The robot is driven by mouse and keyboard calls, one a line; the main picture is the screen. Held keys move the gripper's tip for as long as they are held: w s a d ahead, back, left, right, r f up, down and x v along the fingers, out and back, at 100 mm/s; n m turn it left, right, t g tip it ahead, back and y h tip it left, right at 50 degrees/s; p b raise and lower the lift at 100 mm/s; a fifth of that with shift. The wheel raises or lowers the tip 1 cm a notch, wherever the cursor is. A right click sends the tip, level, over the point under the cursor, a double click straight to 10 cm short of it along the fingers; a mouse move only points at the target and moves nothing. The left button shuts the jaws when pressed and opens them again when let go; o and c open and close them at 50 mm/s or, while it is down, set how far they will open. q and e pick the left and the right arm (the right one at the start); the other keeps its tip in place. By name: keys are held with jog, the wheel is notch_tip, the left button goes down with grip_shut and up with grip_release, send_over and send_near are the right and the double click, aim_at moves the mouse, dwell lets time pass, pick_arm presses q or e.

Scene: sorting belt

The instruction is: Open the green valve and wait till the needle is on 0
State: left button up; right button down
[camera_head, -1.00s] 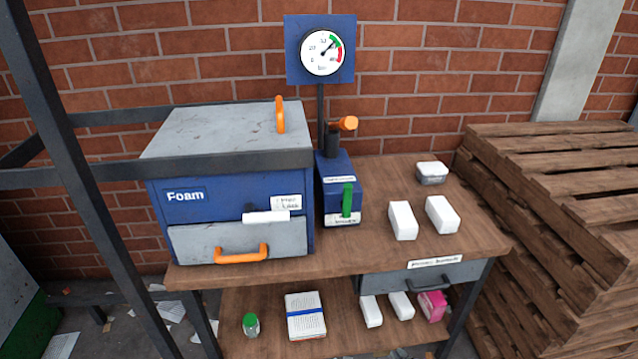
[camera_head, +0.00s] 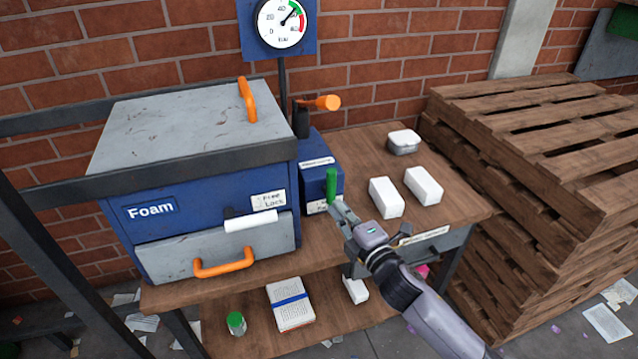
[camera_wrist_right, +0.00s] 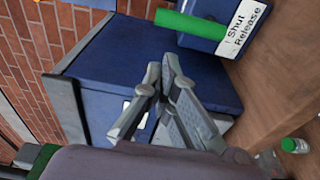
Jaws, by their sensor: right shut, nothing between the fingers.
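The green valve lever (camera_head: 331,186) stands upright on the front of a small blue box (camera_head: 314,176) beside the foam machine. It also shows in the right wrist view (camera_wrist_right: 190,25), above the fingers. My right gripper (camera_head: 337,209) is shut and empty, just below and right of the lever in the head view; I cannot tell if it touches it. The gauge (camera_head: 282,22) on a blue panel has its needle pointing up and right, well away from 0, near the green band. My left gripper is not in view.
The foam machine (camera_head: 200,129) stands left with an orange drawer handle (camera_head: 224,263) and a white handle (camera_head: 250,221). White blocks (camera_head: 386,197) and a tin (camera_head: 403,141) lie right on the workbench (camera_head: 363,141). Wooden pallets (camera_head: 505,100) are stacked right. An orange knob (camera_head: 327,103) sits behind the box.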

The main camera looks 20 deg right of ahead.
aim_at(328, 182)
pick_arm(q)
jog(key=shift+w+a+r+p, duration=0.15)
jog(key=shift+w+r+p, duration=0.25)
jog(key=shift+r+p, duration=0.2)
pick_arm(e)
jog(key=w+a, duration=0.2)
jog(key=w, duration=0.8)
